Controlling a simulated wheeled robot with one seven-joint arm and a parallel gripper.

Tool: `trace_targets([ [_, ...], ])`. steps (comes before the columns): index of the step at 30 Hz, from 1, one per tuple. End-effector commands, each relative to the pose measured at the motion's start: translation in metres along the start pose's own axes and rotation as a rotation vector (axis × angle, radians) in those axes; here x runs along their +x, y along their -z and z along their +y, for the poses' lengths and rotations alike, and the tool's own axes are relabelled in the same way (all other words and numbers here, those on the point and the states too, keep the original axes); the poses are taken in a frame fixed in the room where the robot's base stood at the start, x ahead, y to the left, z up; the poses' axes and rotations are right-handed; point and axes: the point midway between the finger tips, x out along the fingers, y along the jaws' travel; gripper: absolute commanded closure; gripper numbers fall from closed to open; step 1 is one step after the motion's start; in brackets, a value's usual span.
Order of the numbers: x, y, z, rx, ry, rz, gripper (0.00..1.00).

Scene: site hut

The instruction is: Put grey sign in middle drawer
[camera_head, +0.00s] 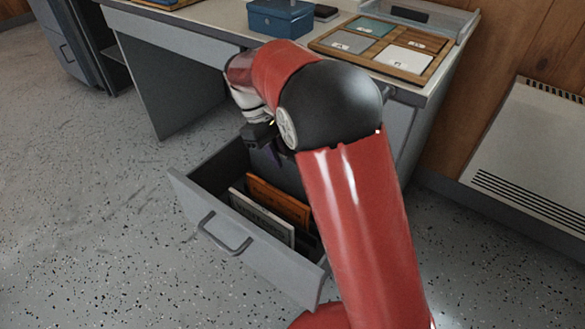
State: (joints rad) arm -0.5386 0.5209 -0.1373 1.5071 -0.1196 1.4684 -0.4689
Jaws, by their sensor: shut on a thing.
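My gripper (262,137) is over the open drawer (250,262), pointing down, and partly hidden by my red arm. It is shut on what looks like the grey sign (289,177), a flat grey piece seen just below the fingers and partly behind my arm. Its lower edge is hidden behind an orange-brown panel (278,203), so I cannot tell whether it touches the drawer floor. The drawer is grey with a bar handle. My arm hides the rest of the drawer stack, so its level is unclear.
A pale-framed panel (262,218) stands in the drawer near its front. On the desk (215,20) are a blue box (281,18) and a wooden tray (322,47) with teal, grey and white tiles. A heater (530,150) is at right. Floor at left is clear.

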Motion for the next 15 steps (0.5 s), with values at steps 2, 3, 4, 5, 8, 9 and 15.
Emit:
trace_targets([
  [2, 0.002, -0.006, 0.0, 0.0, 0.0, 0.0, 1.0],
  [3, 0.003, -0.008, 0.0, 0.0, 0.0, -0.001, 1.0],
  [4, 0.004, -0.011, 0.0, 0.0, 0.0, 0.0, 1.0],
  [5, 0.006, -0.014, 0.0, 0.0, 0.0, 0.0, 1.0],
  [8, 0.012, -0.029, 0.0, 0.001, 0.0, 0.001, 1.0],
  [9, 0.015, -0.036, 0.0, 0.001, 0.001, 0.0, 1.0],
  [15, 0.028, -0.036, 0.0, -0.001, 0.0, -0.001, 1.0],
])
